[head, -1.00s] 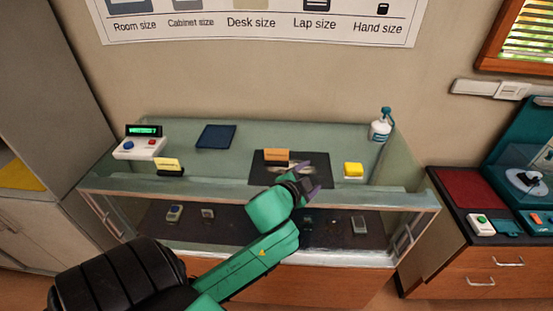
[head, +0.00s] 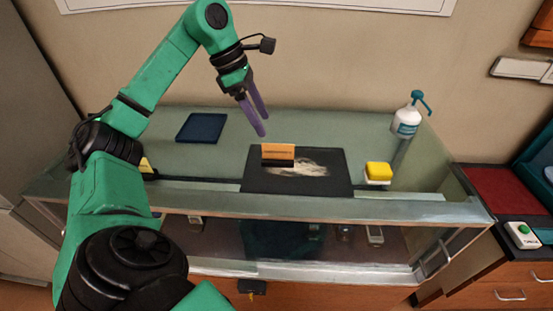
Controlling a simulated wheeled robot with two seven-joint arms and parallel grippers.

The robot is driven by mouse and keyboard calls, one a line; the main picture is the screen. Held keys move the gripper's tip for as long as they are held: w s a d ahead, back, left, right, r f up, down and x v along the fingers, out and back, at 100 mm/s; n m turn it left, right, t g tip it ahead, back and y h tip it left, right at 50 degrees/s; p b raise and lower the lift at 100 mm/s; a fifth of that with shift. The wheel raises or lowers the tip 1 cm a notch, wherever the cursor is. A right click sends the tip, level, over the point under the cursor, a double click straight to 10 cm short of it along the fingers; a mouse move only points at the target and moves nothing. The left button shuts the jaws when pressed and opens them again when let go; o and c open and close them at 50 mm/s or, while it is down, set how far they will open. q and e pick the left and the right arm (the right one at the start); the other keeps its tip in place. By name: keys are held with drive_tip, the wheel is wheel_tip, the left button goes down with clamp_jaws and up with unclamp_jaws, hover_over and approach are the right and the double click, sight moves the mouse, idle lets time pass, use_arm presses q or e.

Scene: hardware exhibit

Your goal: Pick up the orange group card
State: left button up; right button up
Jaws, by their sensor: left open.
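The orange group card (head: 278,151) stands upright in a dark holder on a black mat (head: 325,185) on top of the glass display case. My left gripper (head: 263,127) is above and a little left of the card, pointing down, with its purple fingers apart and nothing between them. It appears clear of the card. My right gripper is not in view.
A pale smear (head: 302,166) lies on the mat beside the card. A yellow sponge (head: 378,171) on a white dish, a white pump bottle (head: 407,120) and a dark blue pad (head: 202,128) are on the case. A yellow card (head: 146,165) is partly hidden by my arm.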

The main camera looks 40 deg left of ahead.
use_arm(q)
approach(285, 159)
drive_tip(key=shift+d+f, duration=0.3)
drive_tip(key=shift+f, duration=0.25)
drive_tip(key=shift+d+f, duration=0.3)
drive_tip(key=shift+f, duration=0.25)
drive_tip(key=x, duration=0.2)
drive_tip(key=p+x, duration=0.2)
drive_tip(key=x, duration=0.1)
drive_tip(key=shift+w+a+f, duration=0.2)
drive_tip(key=shift+w+f, duration=0.15)
drive_tip(key=shift+w, duration=0.05)
drive_tip(key=shift+f, duration=0.1)
clamp_jaws()
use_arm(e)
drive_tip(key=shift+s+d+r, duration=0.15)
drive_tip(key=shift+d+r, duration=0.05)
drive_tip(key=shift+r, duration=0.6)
